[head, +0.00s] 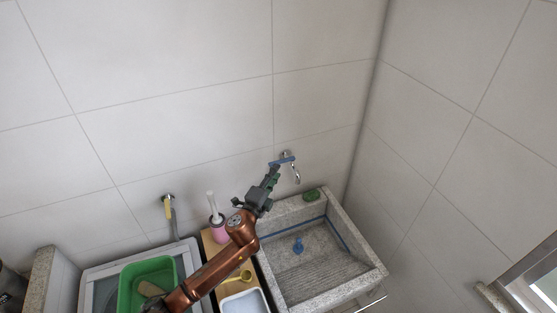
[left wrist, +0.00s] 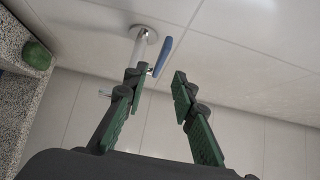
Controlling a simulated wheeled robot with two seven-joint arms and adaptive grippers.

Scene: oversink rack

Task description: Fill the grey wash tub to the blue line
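The grey wash tub (head: 375,276) is a speckled stone basin at the lower right of the head view. A blue line (head: 338,236) runs along its inner walls. I see no water in it. A blue piece (head: 298,245), perhaps a plug, is on its floor. The wall tap (head: 296,174) has a blue lever handle (head: 283,161); the lever also shows in the left wrist view (left wrist: 163,56). My left gripper (head: 275,168) is at the tap. Its fingers (left wrist: 160,76) are apart, with the lever just beyond and between the tips; contact is unclear. My right gripper is out of view.
Green soap or a sponge (head: 311,195) lies on the tub's back rim. Left of the tub are a pink holder with a brush (head: 218,232), a yellow scoop (head: 243,276), a white basin (head: 245,302) and a green tub (head: 128,280). Another yellow-handled tap (head: 168,207) is on the wall.

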